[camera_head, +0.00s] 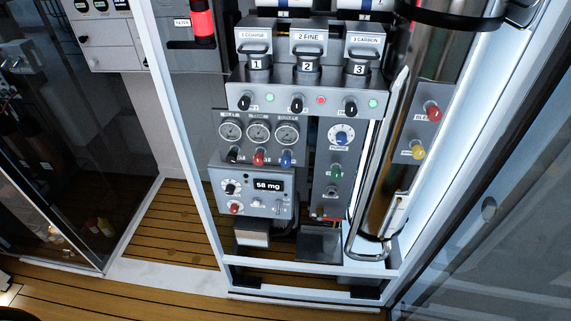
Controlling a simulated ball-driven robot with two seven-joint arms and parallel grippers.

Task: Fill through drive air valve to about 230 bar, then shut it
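A grey fill panel stands in a white frame at the centre. Three round gauges (258,132) sit in a row, with a black knob (234,155), a red knob (258,158) and a blue knob (286,158) below them. The gauge needles and small labels are too small to read. A blue and white dial (341,135) sits to the right, above a green knob (336,172). A red knob (433,113) and a yellow knob (417,152) are on a plate at the right. I cannot tell which knob is the drive air valve. Neither gripper is in view.
Filter housings marked 1, 2 (307,66) and 3 sit above black knobs and small lights. A display (268,185) reads 58 mg. A shiny metal cylinder (385,190) stands at the right of the panel. Glass doors flank the frame. The wooden floor (165,225) at left is clear.

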